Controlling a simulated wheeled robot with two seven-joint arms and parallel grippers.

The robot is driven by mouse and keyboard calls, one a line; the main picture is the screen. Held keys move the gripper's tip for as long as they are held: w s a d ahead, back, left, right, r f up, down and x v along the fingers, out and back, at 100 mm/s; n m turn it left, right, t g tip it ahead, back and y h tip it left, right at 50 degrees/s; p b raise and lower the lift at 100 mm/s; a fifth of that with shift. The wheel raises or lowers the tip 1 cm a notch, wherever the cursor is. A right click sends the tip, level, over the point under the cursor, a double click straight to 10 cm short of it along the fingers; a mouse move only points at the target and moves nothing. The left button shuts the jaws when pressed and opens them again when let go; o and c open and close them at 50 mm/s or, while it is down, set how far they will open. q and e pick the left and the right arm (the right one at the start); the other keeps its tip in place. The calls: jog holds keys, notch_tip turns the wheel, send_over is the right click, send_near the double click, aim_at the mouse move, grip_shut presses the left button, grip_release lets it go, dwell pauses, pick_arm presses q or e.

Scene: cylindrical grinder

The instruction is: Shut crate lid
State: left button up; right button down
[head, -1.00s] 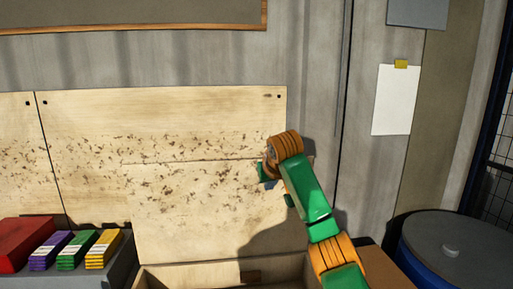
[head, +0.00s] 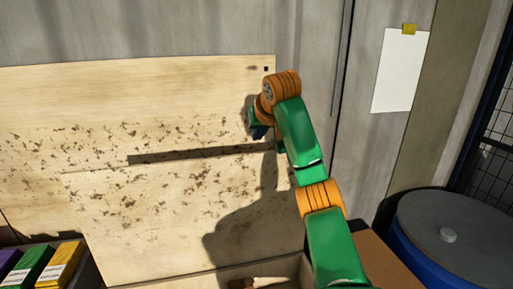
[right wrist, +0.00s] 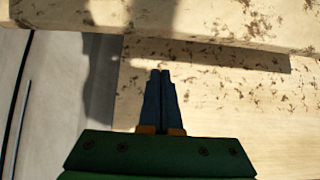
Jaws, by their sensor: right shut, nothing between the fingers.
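The crate lid (head: 180,215) is a pale speckled wooden panel. It stands raised in front of the wall board, with a dark strip along its top edge. In the right wrist view the lid (right wrist: 220,22) fills the top as a thick-edged board. My right gripper (head: 258,132) is by the lid's top right corner. In the wrist view its shut, empty fingers (right wrist: 160,72) point at the lid's edge from the wall-board side; I cannot tell whether they touch. The crate (head: 285,270) shows only partly at the bottom, open. My left gripper is out of view.
The speckled wall board (head: 130,90) is close behind the lid. A grey-lidded blue drum (head: 450,220) stands at the right. Yellow and green packs (head: 60,265) lie at the lower left. A brown box surface (head: 380,262) is beside the crate.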

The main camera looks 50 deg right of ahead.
jog(key=f, duration=0.1)
jog(key=f+p, duration=0.1)
jog(key=f, duration=0.1)
jog(key=w+d+f, duration=0.1)
jog(key=f, duration=0.1)
jog(key=shift+p, duration=0.4)
jog(key=shift+s+a+r, duration=0.1)
jog(key=shift+s+a, duration=0.25)
jog(key=shift+s, duration=0.05)
jog(key=shift+w, duration=0.1)
jog(key=shift+w+d, duration=0.1)
jog(key=shift+f, duration=0.2)
